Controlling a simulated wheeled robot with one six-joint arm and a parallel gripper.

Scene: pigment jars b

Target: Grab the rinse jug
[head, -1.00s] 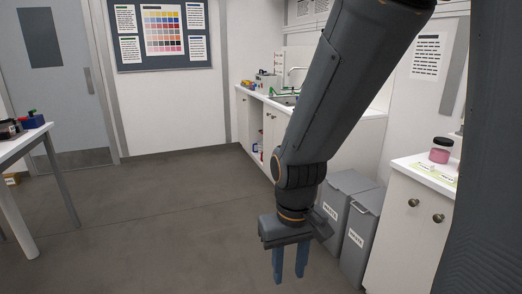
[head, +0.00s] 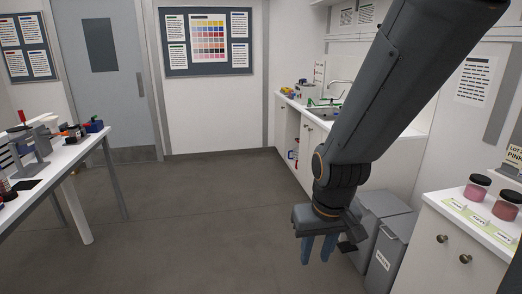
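I cannot make out a rinse jug for certain in the head view. Small items stand on the far sink counter (head: 345,113), too small to tell apart. A red and white item (head: 293,152) shows in the open shelf under that counter, also too small to name. My gripper (head: 317,262) hangs from my arm with its two blue fingers pointing down. A gap shows between the fingers, and nothing is held. It is above open floor, well short of the sink counter. My arm hides part of the counter and wall.
Two grey waste bins (head: 389,250) stand right of my gripper, partly hidden. A white cabinet (head: 468,232) with pink and reddish jars (head: 477,187) is at the right. A white worktable (head: 75,150) with tools is at the left. The floor (head: 200,215) between is clear.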

